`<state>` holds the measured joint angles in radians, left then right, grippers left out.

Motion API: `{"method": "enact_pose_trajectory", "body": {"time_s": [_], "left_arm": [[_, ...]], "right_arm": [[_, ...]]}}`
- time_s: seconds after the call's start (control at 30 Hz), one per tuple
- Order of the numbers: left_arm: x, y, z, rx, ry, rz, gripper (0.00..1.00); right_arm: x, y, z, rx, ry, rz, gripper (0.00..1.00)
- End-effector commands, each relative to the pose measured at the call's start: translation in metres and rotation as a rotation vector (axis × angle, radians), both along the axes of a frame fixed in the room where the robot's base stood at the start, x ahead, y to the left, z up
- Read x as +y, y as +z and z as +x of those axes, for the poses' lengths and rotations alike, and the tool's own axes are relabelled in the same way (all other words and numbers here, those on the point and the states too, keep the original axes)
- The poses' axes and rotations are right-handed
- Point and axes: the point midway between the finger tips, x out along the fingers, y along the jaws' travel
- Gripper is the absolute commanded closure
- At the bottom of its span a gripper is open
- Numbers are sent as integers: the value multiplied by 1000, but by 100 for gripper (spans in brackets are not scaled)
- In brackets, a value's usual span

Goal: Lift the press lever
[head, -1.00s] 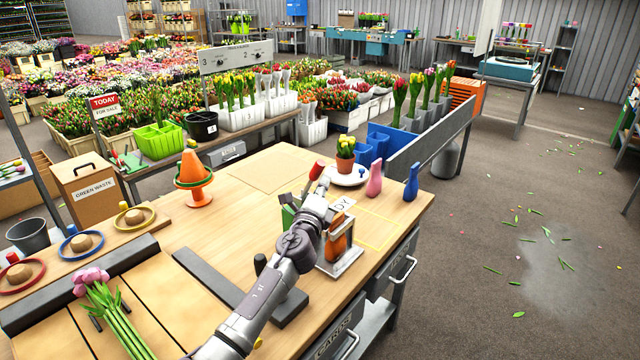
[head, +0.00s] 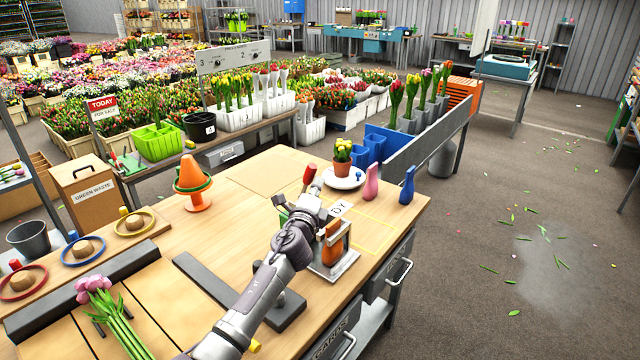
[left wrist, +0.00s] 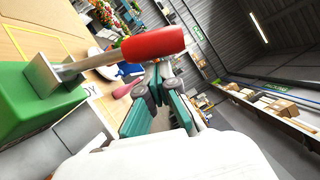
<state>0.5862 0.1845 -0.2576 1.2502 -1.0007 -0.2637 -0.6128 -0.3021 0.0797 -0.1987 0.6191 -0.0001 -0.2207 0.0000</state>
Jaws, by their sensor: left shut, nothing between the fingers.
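The press lever has a red handle (head: 309,174), standing up behind my left gripper in the head view. In the left wrist view the red handle (left wrist: 152,44) lies across the upper middle, on a metal arm (left wrist: 72,70) from the green press body (left wrist: 32,102). The press body (head: 283,214) is mostly hidden by my arm in the head view. My left gripper (head: 314,188) is shut and empty; its fingertips (left wrist: 158,72) are close beside the handle, and I cannot tell whether they touch it. My right gripper is out of view.
A metal stand with an orange part (head: 334,246) is right of my arm. A potted tulip (head: 342,157) on a white plate, a pink vase (head: 371,184) and a blue vase (head: 407,186) stand beyond. An orange cone (head: 193,182) stands left.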

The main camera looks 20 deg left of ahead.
Motion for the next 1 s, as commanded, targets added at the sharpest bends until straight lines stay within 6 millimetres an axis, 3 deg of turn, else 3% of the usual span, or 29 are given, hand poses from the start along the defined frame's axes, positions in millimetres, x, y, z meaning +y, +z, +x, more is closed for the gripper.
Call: {"method": "enact_pose_trajectory", "body": {"time_s": [0.03, 0.2, 0.5, 1.0], "left_arm": [[5, 11, 1, 9, 4, -24, 100], [19, 24, 6, 56, 6, -151, 100], [52, 33, 18, 152, 7, -416, 100], [86, 25, 31, 168, 3, -465, 100]], "right_arm": [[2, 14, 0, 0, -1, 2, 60], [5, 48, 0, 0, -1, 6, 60], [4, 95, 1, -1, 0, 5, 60], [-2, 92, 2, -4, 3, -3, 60]]}}
